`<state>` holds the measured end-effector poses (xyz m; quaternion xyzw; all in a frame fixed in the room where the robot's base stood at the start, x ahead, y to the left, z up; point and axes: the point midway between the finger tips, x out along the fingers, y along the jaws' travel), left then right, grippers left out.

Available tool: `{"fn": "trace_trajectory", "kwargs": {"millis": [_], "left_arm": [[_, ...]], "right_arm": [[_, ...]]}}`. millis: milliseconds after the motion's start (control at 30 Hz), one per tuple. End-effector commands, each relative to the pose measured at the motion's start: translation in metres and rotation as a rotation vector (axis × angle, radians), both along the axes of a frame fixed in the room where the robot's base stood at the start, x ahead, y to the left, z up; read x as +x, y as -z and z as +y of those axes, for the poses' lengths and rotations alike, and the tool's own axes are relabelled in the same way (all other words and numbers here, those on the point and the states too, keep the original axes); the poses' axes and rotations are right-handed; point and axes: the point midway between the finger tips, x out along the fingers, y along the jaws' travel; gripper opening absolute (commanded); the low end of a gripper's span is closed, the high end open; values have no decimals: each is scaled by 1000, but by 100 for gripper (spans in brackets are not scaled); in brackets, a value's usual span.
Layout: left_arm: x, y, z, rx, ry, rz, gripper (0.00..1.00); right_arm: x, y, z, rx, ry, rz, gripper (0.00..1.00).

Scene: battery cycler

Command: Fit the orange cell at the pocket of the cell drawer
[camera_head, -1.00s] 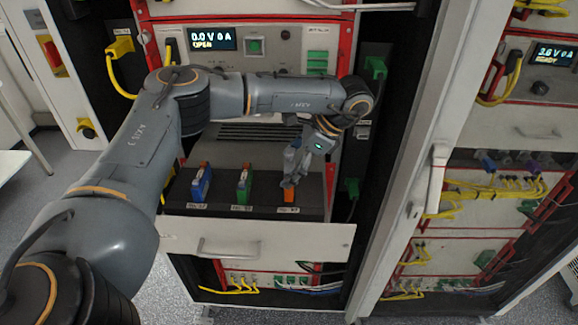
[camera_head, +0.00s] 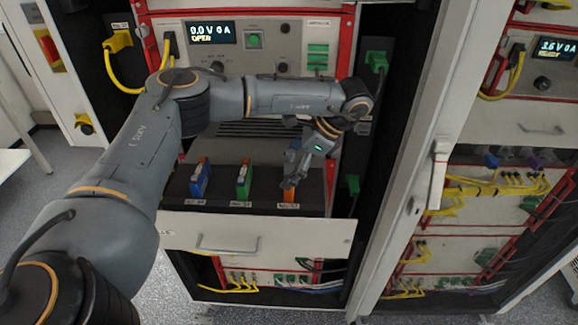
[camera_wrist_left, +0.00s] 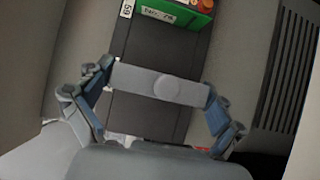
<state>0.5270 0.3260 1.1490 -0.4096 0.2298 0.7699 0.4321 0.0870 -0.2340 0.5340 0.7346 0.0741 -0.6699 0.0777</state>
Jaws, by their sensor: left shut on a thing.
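The open cell drawer (camera_head: 265,231) holds a blue cell (camera_head: 199,181) and a green cell (camera_head: 244,181), both upright. The orange cell (camera_head: 289,195) is at the drawer's right side, above a small white label, with its upper part hidden by my left gripper (camera_head: 289,184). My left gripper is shut on the orange cell from above. The left wrist view shows a grey block with a round boss between its fingers (camera_wrist_left: 160,92); the cell's orange body is hidden there. I cannot tell how deep the cell sits in its pocket. My right gripper is not in view.
The cycler panel with a lit display (camera_head: 212,33) rises behind the drawer. The open cabinet door with a white handle (camera_head: 438,175) stands to the right. Green connectors (camera_head: 378,61) and dark cables hang near the drawer's right edge.

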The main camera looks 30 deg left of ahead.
Motion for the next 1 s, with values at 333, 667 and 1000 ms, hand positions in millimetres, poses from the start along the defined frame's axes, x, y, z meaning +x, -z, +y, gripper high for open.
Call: {"fn": "trace_trajectory", "kwargs": {"millis": [333, 667, 1000], "left_arm": [[0, 7, 0, 0, -1, 0, 47], [0, 14, 0, 0, 0, 0, 47], [0, 20, 0, 0, 0, 0, 47]], "right_arm": [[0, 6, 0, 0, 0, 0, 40], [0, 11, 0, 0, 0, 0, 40], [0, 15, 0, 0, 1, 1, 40]]}}
